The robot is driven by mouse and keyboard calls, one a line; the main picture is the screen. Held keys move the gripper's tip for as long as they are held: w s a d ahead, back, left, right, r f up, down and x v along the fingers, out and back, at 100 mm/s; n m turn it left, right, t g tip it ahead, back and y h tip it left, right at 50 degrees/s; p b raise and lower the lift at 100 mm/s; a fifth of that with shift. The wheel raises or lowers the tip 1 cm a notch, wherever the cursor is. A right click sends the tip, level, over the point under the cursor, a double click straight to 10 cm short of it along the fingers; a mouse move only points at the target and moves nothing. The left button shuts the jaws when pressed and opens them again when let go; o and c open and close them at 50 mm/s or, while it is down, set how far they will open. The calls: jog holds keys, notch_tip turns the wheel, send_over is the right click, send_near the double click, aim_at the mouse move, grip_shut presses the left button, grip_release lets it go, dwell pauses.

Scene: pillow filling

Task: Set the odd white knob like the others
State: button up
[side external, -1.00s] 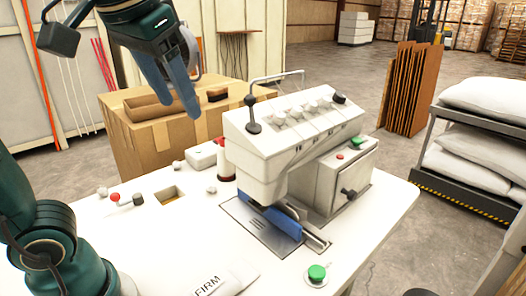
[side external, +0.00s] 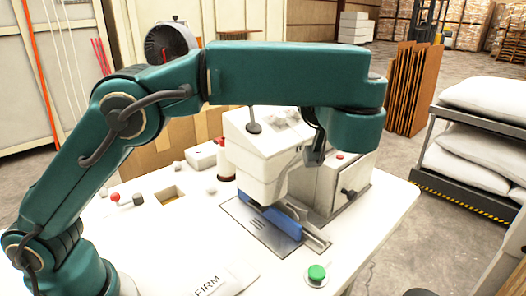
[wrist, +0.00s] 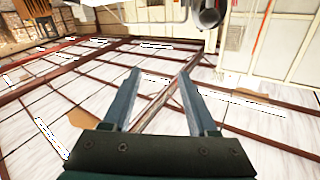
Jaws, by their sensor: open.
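The white machine (side external: 262,165) stands on the white table in the side view. White knobs (side external: 280,123) on its sloped top panel show only in part, because my arm crosses in front of the panel. Which knob is set differently cannot be seen. My gripper (wrist: 160,78) is open and empty in the wrist view, its two blue-grey fingers apart. In the side view my fingers cannot be made out; my wrist is over the right part of the machine. The wrist view shows no knobs.
A green button (side external: 317,272) is at the table's front edge. Stacked white sacks (side external: 485,100) lie on a rack at right. In the wrist view, brown beams (wrist: 60,68) cross a pale surface.

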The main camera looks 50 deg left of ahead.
send_near(280, 118)
jog(key=x, duration=0.4)
jog(key=shift+x, duration=2.4)
grip_shut()
